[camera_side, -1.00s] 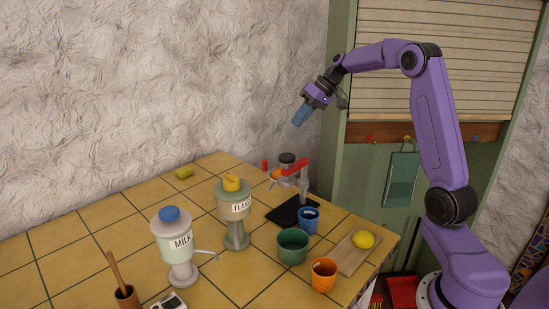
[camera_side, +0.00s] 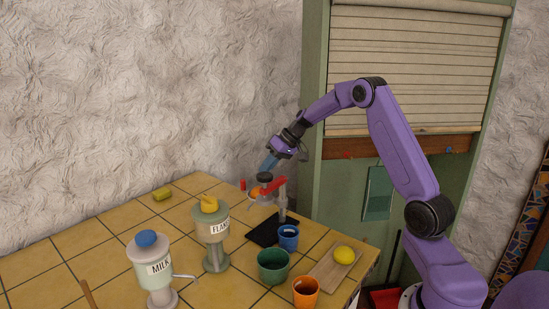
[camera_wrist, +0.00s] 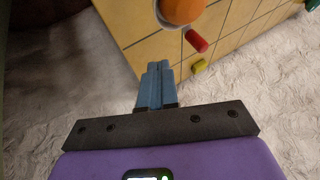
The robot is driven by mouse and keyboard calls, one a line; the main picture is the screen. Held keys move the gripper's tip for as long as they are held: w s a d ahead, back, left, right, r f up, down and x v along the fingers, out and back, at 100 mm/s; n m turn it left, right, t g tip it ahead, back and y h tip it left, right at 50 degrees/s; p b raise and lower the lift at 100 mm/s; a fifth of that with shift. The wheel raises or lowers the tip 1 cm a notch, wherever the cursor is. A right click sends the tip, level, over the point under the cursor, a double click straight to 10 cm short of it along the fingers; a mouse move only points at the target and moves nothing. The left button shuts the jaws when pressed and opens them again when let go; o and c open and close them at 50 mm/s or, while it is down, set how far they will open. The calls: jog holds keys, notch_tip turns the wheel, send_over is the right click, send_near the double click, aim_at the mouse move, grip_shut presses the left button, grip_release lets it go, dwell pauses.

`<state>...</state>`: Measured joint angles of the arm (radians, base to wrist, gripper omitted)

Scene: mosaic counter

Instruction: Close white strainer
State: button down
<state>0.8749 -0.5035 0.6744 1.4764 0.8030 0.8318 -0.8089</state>
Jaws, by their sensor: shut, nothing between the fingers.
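A juicer stands on a black base (camera_side: 264,233) at the back of the tiled counter (camera_side: 110,236). It has a dark cap (camera_side: 265,177) and a red lever (camera_side: 274,186). An orange (camera_side: 255,193) sits at its pale strainer part, which is small and mostly hidden in the side view. The wrist view shows the orange (camera_wrist: 182,8) at the top edge with a pale rim below it. My gripper (camera_side: 268,164) is shut and empty, its blue fingers pointing down just above the juicer's cap, seemingly apart from it. The fingertips (camera_wrist: 158,66) are together in the wrist view.
A blue cup (camera_side: 288,240), green cup (camera_side: 272,268) and orange cup (camera_side: 306,293) stand in front of the juicer. A lemon (camera_side: 344,255) lies on a wooden board (camera_side: 326,272). FLAKES (camera_side: 214,250) and MILK (camera_side: 158,281) dispensers stand left. The wall is behind.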

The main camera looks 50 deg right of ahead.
aim_at(246, 191)
jog(key=shift+w+a+f, duration=0.3)
jog(key=shift+a+f, duration=0.05)
jog(key=shift+a, duration=0.5)
jog(key=shift+w+a+f, duration=0.35)
jog(key=shift+a+f, duration=0.05)
jog(key=shift+a, duration=0.4)
jog(key=shift+w+a+f, duration=0.3)
jog(key=shift+a+f, duration=0.05)
jog(key=shift+a, duration=0.5)
jog(key=shift+a, duration=0.15)
jog(key=shift+s+a+n+g+y, duration=0.15)
jog(key=shift+a+n+g+y, duration=0.6)
jog(key=shift+a+n, duration=0.85)
jog(key=s+a+n+g, duration=0.6)
jog(key=a+n+g, duration=0.1)
jog(key=n, duration=0.5)
jog(key=shift+a+g, duration=0.25)
jog(key=shift+g, duration=0.1)
jog(key=shift+s+n, duration=0.1)
jog(key=shift+n, duration=0.3)
